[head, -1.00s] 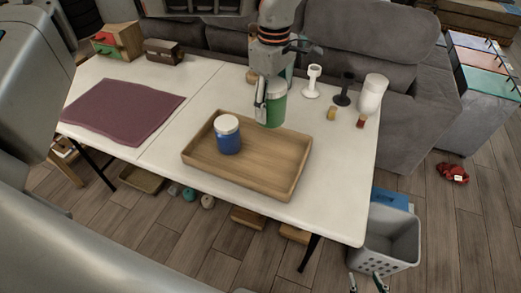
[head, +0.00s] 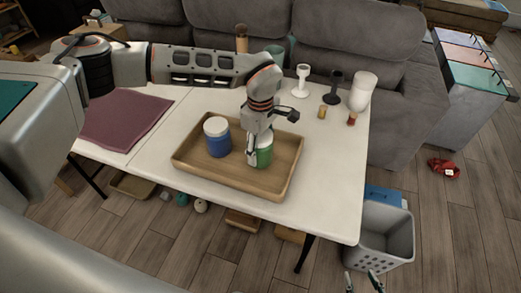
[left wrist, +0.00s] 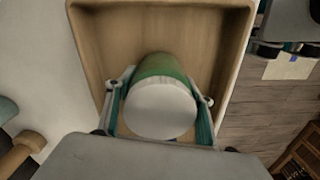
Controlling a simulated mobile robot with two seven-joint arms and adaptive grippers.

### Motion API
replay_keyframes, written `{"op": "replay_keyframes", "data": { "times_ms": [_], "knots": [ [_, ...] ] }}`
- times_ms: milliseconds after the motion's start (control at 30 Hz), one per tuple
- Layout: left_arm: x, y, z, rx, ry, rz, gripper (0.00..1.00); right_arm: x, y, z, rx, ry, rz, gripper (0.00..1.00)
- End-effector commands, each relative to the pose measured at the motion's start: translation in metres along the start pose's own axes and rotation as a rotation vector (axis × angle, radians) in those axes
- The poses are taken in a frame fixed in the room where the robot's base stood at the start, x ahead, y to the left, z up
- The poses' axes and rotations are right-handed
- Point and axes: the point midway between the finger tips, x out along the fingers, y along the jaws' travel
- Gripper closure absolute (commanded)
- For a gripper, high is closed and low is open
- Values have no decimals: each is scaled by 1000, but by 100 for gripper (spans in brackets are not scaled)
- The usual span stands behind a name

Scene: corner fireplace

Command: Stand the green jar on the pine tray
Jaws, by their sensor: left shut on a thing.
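The green jar (head: 265,151) has a white lid and is upright over the right part of the pine tray (head: 232,185). My left gripper (head: 259,155) is shut on it from above, with a finger on each side. In the left wrist view the jar's white lid (left wrist: 160,108) sits between the two fingers, with the tray floor (left wrist: 100,45) behind it. I cannot tell whether the jar's base touches the tray. My right gripper (head: 363,282) shows only its fingertips at the bottom edge, apart and empty, over the floor.
A blue jar with a white lid (head: 217,138) stands in the tray, left of the green jar. A purple mat (head: 125,120) lies on the table's left. White and dark stands, small jars and a white vase (head: 362,92) stand at the back right. A grey basket (head: 386,235) is on the floor.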

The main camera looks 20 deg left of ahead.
Motion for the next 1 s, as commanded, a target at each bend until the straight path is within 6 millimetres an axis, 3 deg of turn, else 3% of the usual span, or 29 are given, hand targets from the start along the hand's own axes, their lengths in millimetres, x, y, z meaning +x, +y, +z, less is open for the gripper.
{"op": "replay_keyframes", "data": {
  "times_ms": [67,433,467,500,867,1000],
  "knots": [
    [8,0,0,0,0,0,74,0,0,2,-1,-2,0,60],
    [11,0,0,0,0,1,74,1,0,3,-2,-4,0,60],
    [11,0,0,0,0,0,42,1,0,2,-2,-3,1,60],
    [11,0,0,0,0,0,32,1,0,2,-2,-3,1,60],
    [10,0,0,1,0,1,31,0,1,-1,-2,2,2,60],
    [-2,1,0,1,0,4,31,0,1,-2,-2,3,2,60]
  ]
}}
